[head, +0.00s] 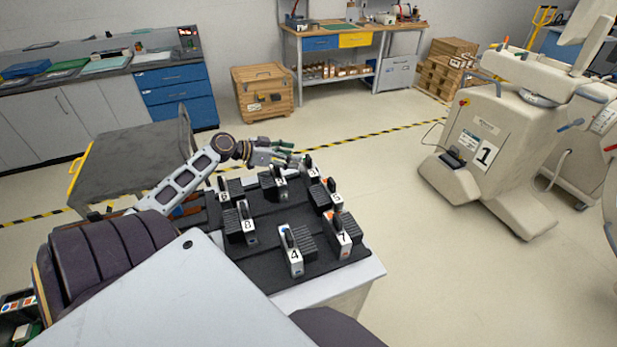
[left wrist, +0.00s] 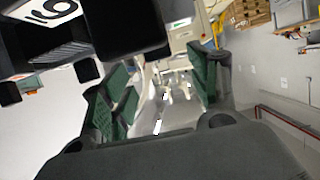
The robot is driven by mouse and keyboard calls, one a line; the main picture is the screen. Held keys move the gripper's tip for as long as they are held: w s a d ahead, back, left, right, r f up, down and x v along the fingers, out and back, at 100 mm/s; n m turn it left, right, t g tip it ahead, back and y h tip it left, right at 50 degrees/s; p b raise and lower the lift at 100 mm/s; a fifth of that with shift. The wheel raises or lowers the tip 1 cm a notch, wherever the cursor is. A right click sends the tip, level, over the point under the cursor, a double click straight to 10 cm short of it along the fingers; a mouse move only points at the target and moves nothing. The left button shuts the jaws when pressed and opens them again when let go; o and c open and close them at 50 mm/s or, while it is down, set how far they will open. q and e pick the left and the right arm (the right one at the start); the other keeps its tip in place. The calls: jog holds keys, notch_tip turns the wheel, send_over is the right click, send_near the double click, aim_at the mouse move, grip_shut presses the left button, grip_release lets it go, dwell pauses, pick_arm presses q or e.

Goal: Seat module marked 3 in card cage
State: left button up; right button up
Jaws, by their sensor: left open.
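Several numbered modules stand upright on a black slotted base on a cart top in the head view. The readable ones are module 8 (head: 246,224), module 4 (head: 293,262), module 7 (head: 342,241) and module 5 (head: 336,200). A partly hidden module (head: 313,172) at the far right may be the one marked 3, but its label is too small to tell. My left gripper (head: 287,154) is open and empty, above the base's far edge. My right gripper does not show.
A dark-topped cart (head: 130,158) stands left of the base. A wooden crate (head: 263,92) and a workbench (head: 350,38) are at the back. A large beige machine marked 1 (head: 490,145) stands at the right. The floor between is clear.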

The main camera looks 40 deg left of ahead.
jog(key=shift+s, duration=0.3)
